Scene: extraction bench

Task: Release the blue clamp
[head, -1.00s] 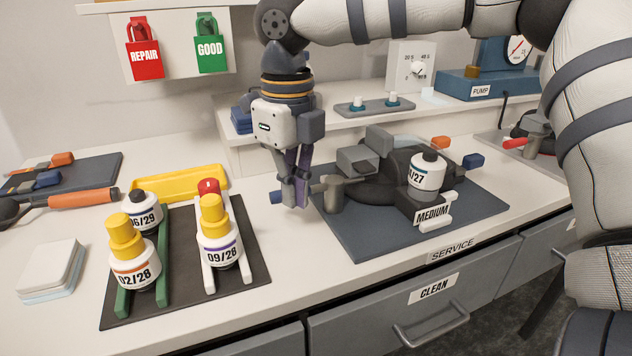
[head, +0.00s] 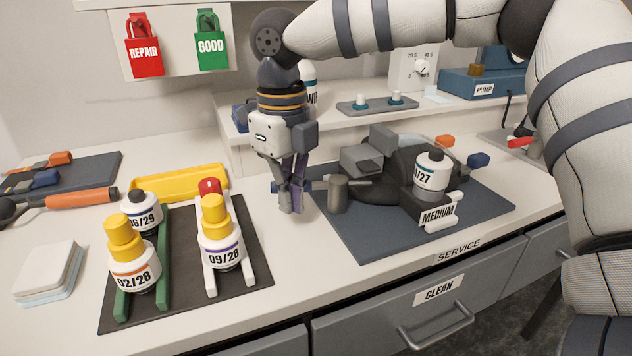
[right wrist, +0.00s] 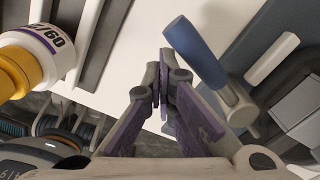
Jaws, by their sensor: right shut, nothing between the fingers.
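The blue clamp handle (head: 276,187) sticks out to the left from a grey post (head: 338,194) at the left end of the dark device (head: 385,190). My right gripper (head: 291,210) points down in front of the handle and hides part of it. In the right wrist view its fingers (right wrist: 163,78) are shut and empty. There the blue handle (right wrist: 195,52) lies just right of the fingertips, outside them; whether they touch is unclear. My left gripper is not in view.
A dark tray (head: 185,290) with several labelled bottles stands left of my gripper. A yellow bin (head: 180,183) is behind it. A white bottle (head: 436,172) and a MEDIUM tag (head: 438,217) sit on the device. The bench front between tray and device mat (head: 365,245) is clear.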

